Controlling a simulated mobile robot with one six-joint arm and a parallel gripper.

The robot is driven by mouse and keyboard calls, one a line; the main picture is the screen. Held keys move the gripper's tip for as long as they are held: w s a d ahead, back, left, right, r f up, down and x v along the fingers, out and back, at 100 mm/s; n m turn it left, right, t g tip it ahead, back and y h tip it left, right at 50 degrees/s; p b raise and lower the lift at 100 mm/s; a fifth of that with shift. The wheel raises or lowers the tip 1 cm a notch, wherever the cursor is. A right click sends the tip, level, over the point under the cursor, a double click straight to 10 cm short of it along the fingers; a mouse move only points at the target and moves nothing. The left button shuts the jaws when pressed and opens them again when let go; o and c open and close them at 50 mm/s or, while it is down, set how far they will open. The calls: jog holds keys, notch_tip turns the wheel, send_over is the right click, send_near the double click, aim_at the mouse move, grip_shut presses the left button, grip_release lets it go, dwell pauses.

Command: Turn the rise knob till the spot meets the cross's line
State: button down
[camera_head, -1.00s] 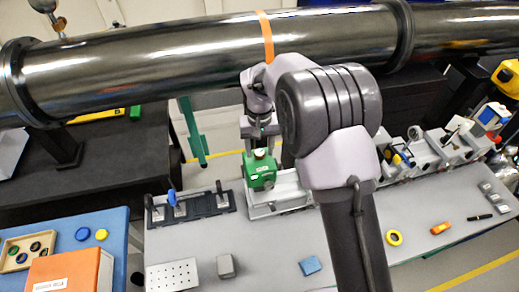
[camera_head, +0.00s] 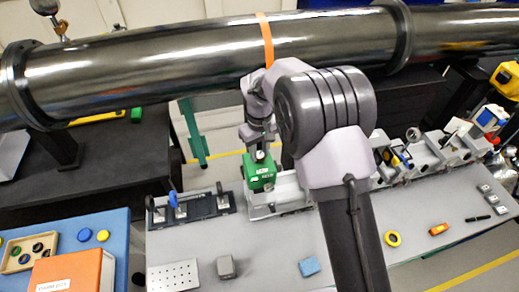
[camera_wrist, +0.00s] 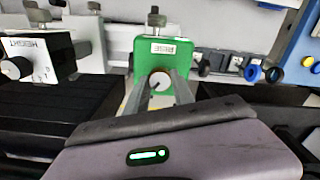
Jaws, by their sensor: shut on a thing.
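A green block (camera_wrist: 162,55) with a small white label stands ahead in the wrist view; it also shows in the head view (camera_head: 260,178). A round pale knob (camera_wrist: 160,81) with a dark mark is on its near face. My gripper (camera_wrist: 161,92) is shut on this knob, one finger at each side. In the head view my gripper (camera_head: 260,153) hangs over the green block, and the knob is hidden there. The spot and the cross's line cannot be made out; a small screen (camera_head: 487,118) at the right is too small to read.
A dark tray (camera_head: 190,208) lies left of the green block. A large steel pipe (camera_head: 200,60) crosses behind. The grey bench (camera_head: 190,250) is partly clear in front.

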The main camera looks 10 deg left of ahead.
aim_at(260, 154)
jog(key=c, duration=1.1)
grip_release()
notch_tip(260, 154, up, 18)
jog(key=shift+f+p, duration=0.25)
jog(key=shift+p, duration=0.45)
